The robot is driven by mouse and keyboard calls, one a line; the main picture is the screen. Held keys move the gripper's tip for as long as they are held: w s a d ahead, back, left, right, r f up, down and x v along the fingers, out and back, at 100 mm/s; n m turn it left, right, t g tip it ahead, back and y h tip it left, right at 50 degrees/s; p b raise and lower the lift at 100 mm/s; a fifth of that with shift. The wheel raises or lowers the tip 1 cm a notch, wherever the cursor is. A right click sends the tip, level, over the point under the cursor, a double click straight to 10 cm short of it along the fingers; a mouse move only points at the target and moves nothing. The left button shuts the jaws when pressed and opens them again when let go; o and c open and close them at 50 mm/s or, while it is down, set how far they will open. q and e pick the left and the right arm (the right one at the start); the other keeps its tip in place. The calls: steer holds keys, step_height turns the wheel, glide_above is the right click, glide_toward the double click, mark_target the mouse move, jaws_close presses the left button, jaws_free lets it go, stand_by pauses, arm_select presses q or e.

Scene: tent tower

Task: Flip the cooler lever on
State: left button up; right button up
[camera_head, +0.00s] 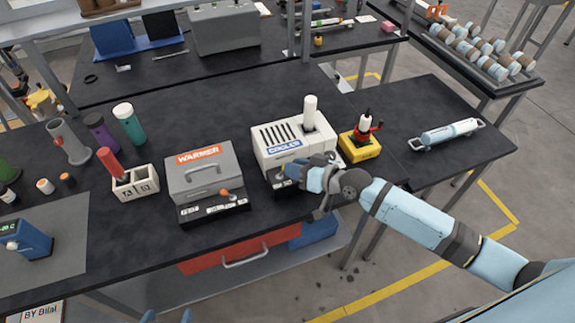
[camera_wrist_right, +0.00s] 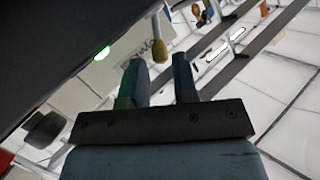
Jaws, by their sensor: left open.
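The cooler (camera_head: 283,142) is a white box with a vented top and a blue "COOLER" label, on the black bench. My right gripper (camera_head: 288,173) is at its lower front and hides much of its dark front panel in the head view. In the right wrist view my right gripper (camera_wrist_right: 158,78) has its two fingers apart with nothing between them. A lever with a yellow tip (camera_wrist_right: 158,54) shows just beyond the fingertips; I cannot tell if they touch. A green light (camera_wrist_right: 102,53) glows to its left. My left gripper (camera_head: 167,317) barely shows at the bottom edge, fingers apart.
A grey warmer (camera_head: 203,170) with an orange-knobbed lever stands left of the cooler. A yellow box (camera_head: 359,147) with a red-and-white device stands right of it. A white two-slot holder (camera_head: 135,184) is further left. The bench edge runs just in front of the cooler.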

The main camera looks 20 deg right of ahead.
steer(key=b+v, duration=0.1)
steer(key=v, duration=0.9)
steer(key=shift+s+d, duration=0.2)
steer(key=shift+s, duration=0.1)
steer(key=shift+r, duration=0.15)
steer(key=s+a+f+h+p, duration=0.1)
steer(key=s+a+f+h, duration=0.2)
steer(key=s+f, duration=0.3)
steer(key=s+a+f+h+p, duration=0.2)
steer(key=s+a+f+h, duration=0.1)
steer(key=s+f, duration=0.4)
steer(key=shift+s+f+g, duration=0.15)
steer(key=shift+s+g, duration=0.15)
steer(key=shift+s, duration=0.45)
